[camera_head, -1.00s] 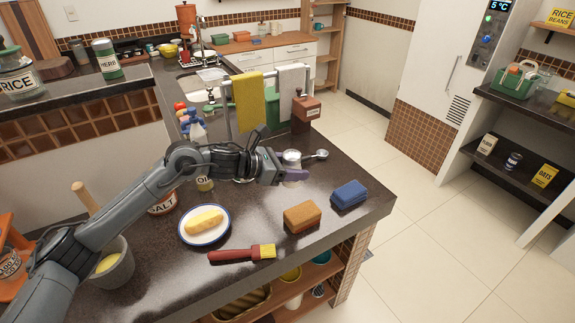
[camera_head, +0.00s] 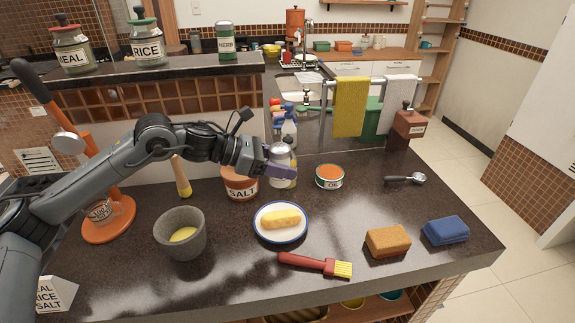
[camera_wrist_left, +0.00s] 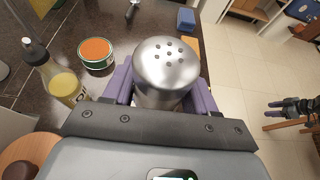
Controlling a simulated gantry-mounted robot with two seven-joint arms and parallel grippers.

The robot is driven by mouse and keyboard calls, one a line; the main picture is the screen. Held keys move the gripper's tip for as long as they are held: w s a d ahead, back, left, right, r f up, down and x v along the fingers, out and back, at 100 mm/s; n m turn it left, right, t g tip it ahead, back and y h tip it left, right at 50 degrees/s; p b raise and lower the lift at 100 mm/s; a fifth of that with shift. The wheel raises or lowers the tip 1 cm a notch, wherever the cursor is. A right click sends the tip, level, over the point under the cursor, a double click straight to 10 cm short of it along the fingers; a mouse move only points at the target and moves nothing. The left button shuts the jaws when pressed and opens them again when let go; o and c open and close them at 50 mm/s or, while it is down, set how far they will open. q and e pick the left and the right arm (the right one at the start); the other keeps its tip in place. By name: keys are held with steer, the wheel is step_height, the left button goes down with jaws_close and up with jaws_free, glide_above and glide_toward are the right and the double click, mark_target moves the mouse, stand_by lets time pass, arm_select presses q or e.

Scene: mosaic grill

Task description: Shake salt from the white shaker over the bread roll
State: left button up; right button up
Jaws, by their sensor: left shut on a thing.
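My left gripper (camera_head: 279,166) has purple fingers and is shut on the shaker (camera_head: 281,152), which has a silver top. In the left wrist view the shaker's holed metal cap (camera_wrist_left: 166,62) faces the camera between the fingers; its lower body is mostly hidden. The shaker looks about upright, above the counter and behind the plate. The yellowish bread roll (camera_head: 282,217) lies on a white plate with a blue rim (camera_head: 281,238), nearer the camera than the gripper. My right gripper (camera_wrist_left: 285,107) shows small and dark at the wrist view's right edge; its jaw opening is unclear.
A salt pot (camera_head: 240,183), an oil bottle (camera_wrist_left: 63,84) and an open tin (camera_head: 329,177) stand close to the left gripper. A mortar (camera_head: 180,235), a brush (camera_head: 315,264), an orange sponge (camera_head: 388,242) and a blue sponge (camera_head: 446,230) lie around the plate.

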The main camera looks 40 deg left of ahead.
arm_select(q)
steer(key=n+g+p, duration=0.1)
steer(key=p, duration=0.3)
steer(key=n+g+h+p, duration=0.1)
steer(key=n+g+p, duration=0.1)
steer(key=p, duration=0.2)
steer(key=shift+w+r+n+p, duration=0.1)
steer(key=shift+r+n+p, duration=0.2)
steer(key=shift+p, duration=0.1)
steer(key=s+f+n+g+h+b, duration=0.1)
steer(key=f, duration=0.3)
steer(key=s+d+f+n+g+h, duration=0.1)
steer(key=f+n, duration=0.1)
steer(key=f, duration=0.2)
steer(key=s+d+f+n+g+b, duration=0.1)
steer(key=f, duration=0.3)
steer(key=shift+s+d+f+h+b, duration=0.15)
steer(key=shift+s+f+h+b, duration=0.15)
steer(key=shift+s+h, duration=0.1)
step_height(320, 180, up, 4)
steer(key=n+g+h+b, duration=0.1)
steer(key=n, duration=0.1)
steer(key=n+h+b, duration=0.1)
steer(key=n, duration=0.1)
steer(key=n+g+h+b, duration=0.1)
steer(key=n+h, duration=0.1)
steer(key=shift+f+g, duration=0.25)
steer(key=shift+g, duration=0.05)
